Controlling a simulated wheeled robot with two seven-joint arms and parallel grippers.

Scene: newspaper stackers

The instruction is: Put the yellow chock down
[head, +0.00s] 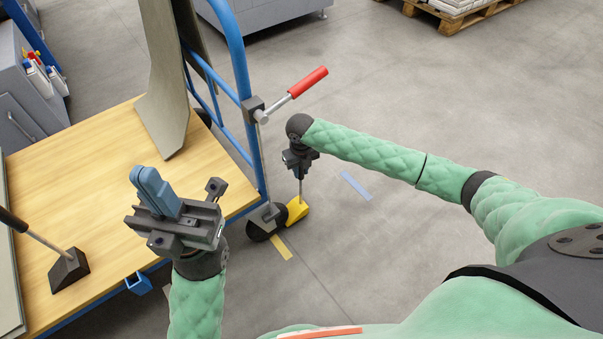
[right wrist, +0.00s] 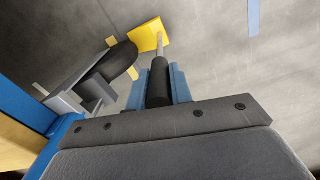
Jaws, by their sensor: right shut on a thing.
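The yellow chock (head: 297,211) is at floor level beside the cart's black caster wheel (head: 262,228); I cannot tell if it touches the floor or the wheel. A thin rod rises from it to a black grip. My right gripper (head: 300,168) is above the chock, shut on that grip. In the right wrist view the black grip (right wrist: 160,84) sits between the blue fingers, with the yellow chock (right wrist: 149,36) beyond, near the wheel (right wrist: 116,62). My left gripper (head: 157,190) is over the cart deck, its blue fingers together and empty.
The blue-framed cart has a wooden deck (head: 110,185) carrying a dark chock (head: 69,270) with a rod and upright panels (head: 160,80). A red-handled lever (head: 308,82) sticks out from its frame. Yellow (head: 281,248) and blue (head: 355,186) floor tapes lie nearby. Floor to the right is clear.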

